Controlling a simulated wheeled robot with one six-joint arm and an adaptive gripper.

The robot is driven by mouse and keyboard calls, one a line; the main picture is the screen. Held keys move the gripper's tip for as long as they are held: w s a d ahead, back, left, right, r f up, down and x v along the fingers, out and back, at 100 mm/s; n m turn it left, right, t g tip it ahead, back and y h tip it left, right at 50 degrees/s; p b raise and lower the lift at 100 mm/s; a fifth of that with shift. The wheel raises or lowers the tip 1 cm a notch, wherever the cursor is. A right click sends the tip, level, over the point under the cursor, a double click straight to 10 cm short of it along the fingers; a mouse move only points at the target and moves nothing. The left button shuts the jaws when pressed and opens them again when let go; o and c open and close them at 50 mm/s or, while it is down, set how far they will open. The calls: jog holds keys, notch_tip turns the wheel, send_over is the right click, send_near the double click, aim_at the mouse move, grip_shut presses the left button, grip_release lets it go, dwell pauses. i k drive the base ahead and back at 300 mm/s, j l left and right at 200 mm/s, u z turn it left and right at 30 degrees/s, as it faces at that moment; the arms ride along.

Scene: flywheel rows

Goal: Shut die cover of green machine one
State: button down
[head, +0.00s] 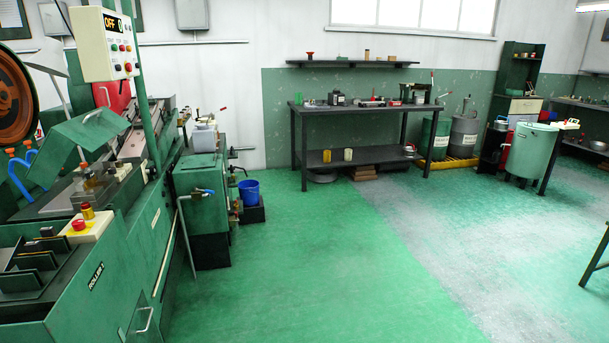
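The green machine (100,270) at the left carries a label (96,276) that seems to read "ROLLER 1". A green box-shaped cover (85,132) on it sits tilted up, with open space under its near edge. It seems to be the die cover, standing open. A small light handle (92,115) shows on its upper face. Below it are brass-coloured fittings (90,188) on the machine bed. My gripper is not in view.
A control box (104,45) reading "OFF" hangs on a green post above the machine. A red button (79,225) sits on a cream box near the front. The green floor (310,260) beyond is clear.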

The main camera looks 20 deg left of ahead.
aim_at(90, 131)
jog(key=i+j+u, duration=0.15)
jog(key=i+u, duration=0.85)
jog(key=i+l+u, duration=0.3)
jog(key=i+u, duration=0.2)
jog(key=i+l, duration=0.05)
